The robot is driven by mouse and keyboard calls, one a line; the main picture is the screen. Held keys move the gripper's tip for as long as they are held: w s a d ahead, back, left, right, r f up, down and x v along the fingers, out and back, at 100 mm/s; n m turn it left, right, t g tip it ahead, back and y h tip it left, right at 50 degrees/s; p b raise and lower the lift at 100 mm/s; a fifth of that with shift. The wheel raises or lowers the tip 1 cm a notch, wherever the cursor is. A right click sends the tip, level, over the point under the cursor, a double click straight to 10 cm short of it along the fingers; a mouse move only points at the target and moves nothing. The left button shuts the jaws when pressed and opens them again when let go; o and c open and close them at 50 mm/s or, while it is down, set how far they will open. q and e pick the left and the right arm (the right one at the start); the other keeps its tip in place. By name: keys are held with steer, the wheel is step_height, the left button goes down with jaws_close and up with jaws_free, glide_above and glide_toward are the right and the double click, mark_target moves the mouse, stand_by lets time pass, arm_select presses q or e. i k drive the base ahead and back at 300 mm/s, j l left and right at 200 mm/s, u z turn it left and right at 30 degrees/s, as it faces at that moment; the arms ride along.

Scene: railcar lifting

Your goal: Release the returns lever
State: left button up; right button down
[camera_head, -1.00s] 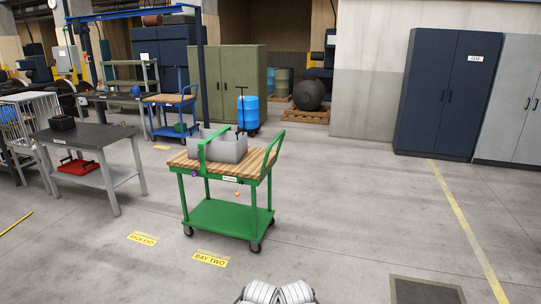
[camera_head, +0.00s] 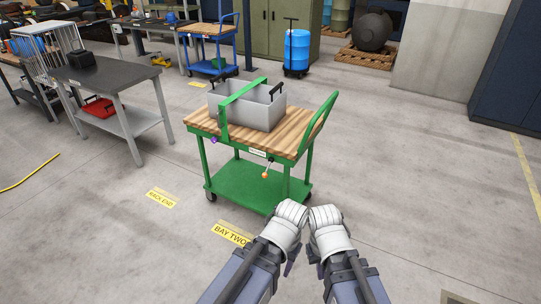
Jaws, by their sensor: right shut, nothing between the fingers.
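The green cart (camera_head: 245,185) with a wooden top stands ahead of me in the head view. A small lever with an orange knob (camera_head: 265,175) hangs at its front edge below a pale label plate (camera_head: 258,153); the label is too small to read. A purple knob (camera_head: 214,140) shows left of it. My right gripper (camera_head: 313,253) is shut and empty, in front of the cart's right side and apart from the lever. My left gripper (camera_head: 289,267) is beside it, its jaws unclear and mostly hidden behind my wrist.
A grey bin (camera_head: 260,108) sits on the cart under a green bar (camera_head: 236,96). A green push handle (camera_head: 318,122) rises at the right. A dark-topped table (camera_head: 103,76) stands left. Floor in front and right is clear.

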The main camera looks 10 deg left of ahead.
mark_target(265, 175)
steer(key=i+l+u, duration=0.15)
steer(key=i+u, duration=0.15)
steer(key=i, duration=0.2)
steer(key=i+l+u, duration=0.3)
steer(key=i, duration=0.25)
